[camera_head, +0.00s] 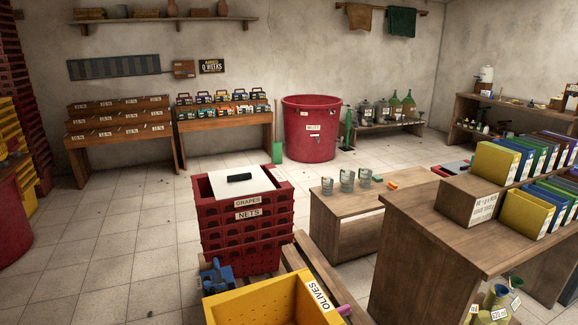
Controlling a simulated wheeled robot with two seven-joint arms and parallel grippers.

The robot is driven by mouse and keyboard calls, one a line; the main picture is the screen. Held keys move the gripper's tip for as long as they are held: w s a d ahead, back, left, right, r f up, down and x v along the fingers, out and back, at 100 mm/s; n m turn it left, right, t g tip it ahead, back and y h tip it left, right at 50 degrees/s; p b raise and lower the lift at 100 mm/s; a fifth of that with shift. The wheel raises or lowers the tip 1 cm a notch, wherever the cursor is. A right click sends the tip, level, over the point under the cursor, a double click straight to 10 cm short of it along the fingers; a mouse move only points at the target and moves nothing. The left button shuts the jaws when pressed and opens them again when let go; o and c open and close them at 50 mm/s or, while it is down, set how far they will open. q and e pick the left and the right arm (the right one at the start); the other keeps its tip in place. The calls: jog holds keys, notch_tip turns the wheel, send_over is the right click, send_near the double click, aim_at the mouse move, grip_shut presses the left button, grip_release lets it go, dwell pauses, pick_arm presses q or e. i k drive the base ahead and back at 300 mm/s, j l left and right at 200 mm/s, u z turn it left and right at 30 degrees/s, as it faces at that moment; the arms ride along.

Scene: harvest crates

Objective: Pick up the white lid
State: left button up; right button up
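The white lid (258,185) is a flat square panel with a black handle (239,178) on top. It lies on the top of a stack of dark red crates (240,240) in the middle of the view. The crates carry labels reading GRAPES and NETS. The lid covers most of the top crate's opening, and the red rim shows around it. Neither of my grippers is in view.
A yellow crate (255,300) labelled OLIVES stands in front of the stack on a wooden pallet (310,262). A blue object (217,276) sits beside it. A low table (345,205) with glasses and a counter (420,225) with folders stand right. The floor at left is clear.

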aim_at(237, 182)
jog(key=i+j+z, duration=0.1)
jog(key=j+z, duration=0.2)
jog(key=j, duration=0.4)
jog(key=j+z, duration=0.3)
jog(key=j, duration=0.4)
jog(key=k+j+z, duration=0.1)
jog(key=j+z, duration=0.2)
jog(key=j, duration=0.4)
jog(key=k+j+z, duration=0.15)
jog(key=j+z, duration=0.15)
jog(key=j, duration=0.4)
